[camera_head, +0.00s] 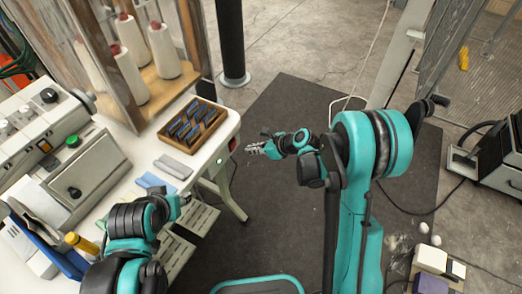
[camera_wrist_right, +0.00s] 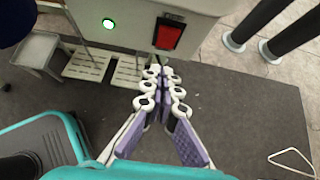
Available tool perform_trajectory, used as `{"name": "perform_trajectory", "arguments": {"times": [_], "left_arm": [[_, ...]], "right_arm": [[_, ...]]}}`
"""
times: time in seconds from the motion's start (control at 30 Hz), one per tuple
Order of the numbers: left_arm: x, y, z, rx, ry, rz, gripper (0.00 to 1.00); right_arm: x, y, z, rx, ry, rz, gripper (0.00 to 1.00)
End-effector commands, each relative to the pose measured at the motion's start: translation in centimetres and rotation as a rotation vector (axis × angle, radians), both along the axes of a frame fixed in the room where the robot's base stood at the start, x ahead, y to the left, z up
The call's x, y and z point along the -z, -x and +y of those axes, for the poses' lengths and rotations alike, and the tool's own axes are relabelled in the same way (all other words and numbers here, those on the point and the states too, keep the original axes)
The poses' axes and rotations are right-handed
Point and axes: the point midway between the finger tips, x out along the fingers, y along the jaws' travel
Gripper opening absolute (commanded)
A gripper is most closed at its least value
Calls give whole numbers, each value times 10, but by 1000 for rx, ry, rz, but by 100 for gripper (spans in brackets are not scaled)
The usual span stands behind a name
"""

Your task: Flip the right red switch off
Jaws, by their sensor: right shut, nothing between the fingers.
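The red switch (camera_wrist_right: 169,36) is a red rocker in a black frame on the end face of the white table; it also shows small in the head view (camera_head: 233,144). I cannot tell which way its rocker is tipped. My right gripper (camera_wrist_right: 161,73) is shut and empty, with its fingertips just below the switch in the wrist view and apart from it. In the head view my right gripper (camera_head: 256,148) is just to the right of the table's corner. My left gripper (camera_head: 185,199) is over the table's front edge, and its fingers are too small to read.
A round green-lit button (camera_wrist_right: 109,23) sits left of the switch on the same face. A wooden tray (camera_head: 193,126) with dark blue items lies on the table near that corner. Sewing machines stand at the left.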

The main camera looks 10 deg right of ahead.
Motion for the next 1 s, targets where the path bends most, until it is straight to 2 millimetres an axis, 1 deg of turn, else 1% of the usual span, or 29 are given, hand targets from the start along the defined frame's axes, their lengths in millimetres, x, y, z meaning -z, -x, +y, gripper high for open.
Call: {"name": "perform_trajectory", "arguments": {"times": [0.03,0.1,0.2,0.33,0.5,0.77,0.93,1.0], "left_arm": [[7,0,0,0,0,0,40],[10,0,0,0,0,0,40],[13,0,0,0,0,0,40],[16,0,0,0,0,0,40],[17,0,0,0,0,0,40],[17,0,0,0,0,0,40],[6,0,0,0,0,0,40],[8,0,0,0,0,0,40]], "right_arm": [[10,-5,7,-2,1,-1,0],[16,-11,16,-3,1,0,0],[11,-20,29,-2,1,-1,0],[9,-28,39,-1,0,0,0],[7,-32,44,0,1,-1,0],[6,-32,43,1,0,-1,0],[0,-36,51,-4,54,39,0],[3,-36,50,-1,58,42,0]]}}
